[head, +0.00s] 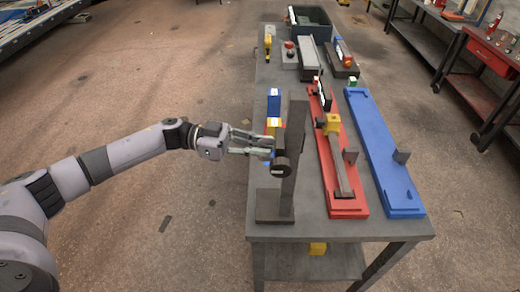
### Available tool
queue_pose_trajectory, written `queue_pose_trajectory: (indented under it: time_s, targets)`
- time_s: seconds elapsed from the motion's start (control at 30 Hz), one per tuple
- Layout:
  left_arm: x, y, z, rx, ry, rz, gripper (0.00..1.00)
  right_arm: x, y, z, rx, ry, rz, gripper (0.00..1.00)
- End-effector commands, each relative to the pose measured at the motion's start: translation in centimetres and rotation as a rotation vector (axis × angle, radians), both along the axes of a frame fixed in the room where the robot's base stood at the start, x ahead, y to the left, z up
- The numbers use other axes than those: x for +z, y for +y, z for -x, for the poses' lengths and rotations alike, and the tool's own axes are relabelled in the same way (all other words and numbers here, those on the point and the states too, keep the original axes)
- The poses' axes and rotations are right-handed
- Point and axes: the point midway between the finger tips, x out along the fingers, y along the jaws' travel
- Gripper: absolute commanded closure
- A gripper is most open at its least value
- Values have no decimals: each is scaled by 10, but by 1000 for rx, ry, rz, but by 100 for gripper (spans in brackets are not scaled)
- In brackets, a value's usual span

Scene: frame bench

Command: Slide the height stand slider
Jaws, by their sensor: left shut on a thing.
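The height stand (295,165) is a dark grey upright post on a flat base at the near left of the bench. Its slider (281,167) is a dark block with a round knob on the left side of the post, around mid-height. My left gripper (268,148) reaches in from the left and is shut on the slider. The fingertips partly hide where they meet it. My right gripper is not in view.
The grey bench (398,228) carries a red fixture (349,206) and a blue fixture (374,138) right of the stand. Blue and yellow blocks stand just behind the slider. A dark bin (312,20) sits at the far end. Open floor lies left of the bench.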

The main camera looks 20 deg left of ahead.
Motion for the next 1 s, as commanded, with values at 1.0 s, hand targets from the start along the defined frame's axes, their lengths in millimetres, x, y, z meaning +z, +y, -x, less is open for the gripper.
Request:
queue_pose_trajectory:
  time_s: [1.0]
  targets:
    - [17,-1,0,-3,-3,3,70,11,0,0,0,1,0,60]
